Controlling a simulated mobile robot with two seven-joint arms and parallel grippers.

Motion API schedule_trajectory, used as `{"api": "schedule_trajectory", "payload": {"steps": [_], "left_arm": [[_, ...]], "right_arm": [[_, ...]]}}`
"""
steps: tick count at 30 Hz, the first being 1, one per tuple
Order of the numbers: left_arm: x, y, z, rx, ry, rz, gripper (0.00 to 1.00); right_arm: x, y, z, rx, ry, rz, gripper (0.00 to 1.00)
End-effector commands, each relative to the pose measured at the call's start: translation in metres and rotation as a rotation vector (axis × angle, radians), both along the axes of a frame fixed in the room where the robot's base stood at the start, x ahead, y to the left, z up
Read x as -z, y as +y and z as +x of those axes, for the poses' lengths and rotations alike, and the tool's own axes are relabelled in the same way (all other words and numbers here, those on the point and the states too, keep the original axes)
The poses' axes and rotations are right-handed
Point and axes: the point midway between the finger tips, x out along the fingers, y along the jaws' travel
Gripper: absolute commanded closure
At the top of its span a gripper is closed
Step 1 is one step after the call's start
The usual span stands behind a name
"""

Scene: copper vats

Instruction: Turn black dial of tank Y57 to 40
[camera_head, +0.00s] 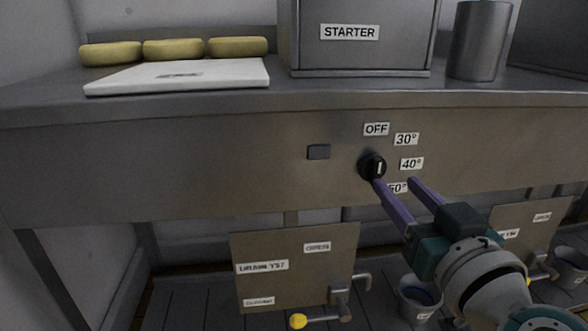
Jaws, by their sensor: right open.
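The black dial (372,166) sits on the front of the steel counter, with a short white mark on its face. The mark looks near upright; I cannot tell which label it points to. The labels OFF (376,129), 30° (406,139) and 40° (411,164) are to its upper right and right. A lower label (398,188) is partly hidden by my finger. My right gripper (394,182) is open, its purple fingers pointing up at the panel. The left fingertip is at the dial's lower edge; I cannot tell if it touches. The other is right of the dial, below the 40° label.
A small dark square (319,152) is left of the dial. Below hangs a plate (290,280) labelled DRAIN Y57 with a yellow-ended handle (298,321). A bucket (418,297) stands beside my arm. A STARTER box (362,52), metal cylinder (479,42) and white board (180,77) are on the counter.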

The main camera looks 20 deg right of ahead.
Motion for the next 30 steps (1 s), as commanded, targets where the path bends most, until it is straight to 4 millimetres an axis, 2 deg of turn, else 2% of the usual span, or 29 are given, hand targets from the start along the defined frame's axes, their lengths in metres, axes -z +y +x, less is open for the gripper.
{"api": "schedule_trajectory", "payload": {"steps": [3,9,20,30], "left_arm": [[0.007,-0.001,0.000,-0.003,0.001,-0.004,1.00],[0.011,-0.001,0.000,-0.003,0.000,-0.003,1.00],[0.011,0.001,0.000,0.000,0.000,0.003,1.00],[0.012,0.003,0.000,0.004,0.001,0.009,1.00]], "right_arm": [[0.001,-0.005,0.022,0.001,-0.004,0.002,0.53],[0.001,-0.011,0.045,0.000,-0.001,0.001,0.53],[0.000,-0.012,0.050,-0.001,0.001,0.000,0.53],[0.000,-0.012,0.050,-0.001,0.001,0.000,0.90]]}}
